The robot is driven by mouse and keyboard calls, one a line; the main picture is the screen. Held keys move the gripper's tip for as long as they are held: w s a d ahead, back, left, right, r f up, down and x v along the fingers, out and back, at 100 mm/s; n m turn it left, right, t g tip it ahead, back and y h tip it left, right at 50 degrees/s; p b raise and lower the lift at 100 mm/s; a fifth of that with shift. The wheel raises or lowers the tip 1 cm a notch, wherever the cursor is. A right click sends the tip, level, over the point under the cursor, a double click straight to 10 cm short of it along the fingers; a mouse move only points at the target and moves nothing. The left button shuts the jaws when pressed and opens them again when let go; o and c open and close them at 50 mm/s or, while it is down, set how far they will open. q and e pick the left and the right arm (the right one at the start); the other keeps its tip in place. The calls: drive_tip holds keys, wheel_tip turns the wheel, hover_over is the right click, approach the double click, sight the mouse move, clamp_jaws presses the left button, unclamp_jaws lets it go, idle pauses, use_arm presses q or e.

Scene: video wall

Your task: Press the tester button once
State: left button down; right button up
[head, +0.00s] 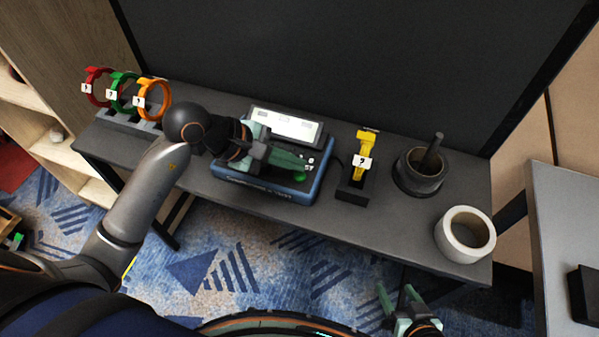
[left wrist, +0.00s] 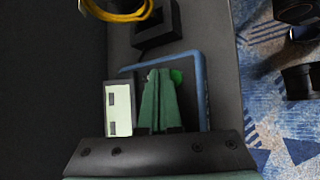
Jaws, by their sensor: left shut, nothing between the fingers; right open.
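The tester (head: 262,186) is a blue-edged box with a lit white screen (head: 287,123), on the grey shelf below the dark wall panel. Its green button (head: 300,177) shows at the right front of its top, just beyond my left fingertips. My left gripper (head: 305,165) is shut and empty, over the tester's top. In the left wrist view the green button (left wrist: 177,76) is partly hidden behind the closed fingers (left wrist: 159,98); I cannot tell whether they touch it. My right gripper (head: 407,304) is open and empty, low in front of the shelf.
A yellow tagged item (head: 363,147) stands in a black holder right of the tester. Further right are a dark pot (head: 418,182) with a rod and a white ring (head: 448,238). Red, green and orange tagged rings (head: 154,98) stand at the left.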

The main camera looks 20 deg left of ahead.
idle(1.0)
use_arm(q)
drive_tip(key=shift+f, duration=0.15)
drive_tip(key=shift+f+b, duration=0.35)
drive_tip(key=shift+b, duration=0.25)
drive_tip(key=shift+f+b, duration=0.35)
drive_tip(key=shift+b, duration=0.15)
idle(0.3)
idle(0.4)
drive_tip(key=shift+r+p, duration=0.5)
drive_tip(key=shift+r, duration=0.3)
drive_tip(key=shift+r+p, duration=1.6)
drive_tip(key=shift+r, duration=0.95)
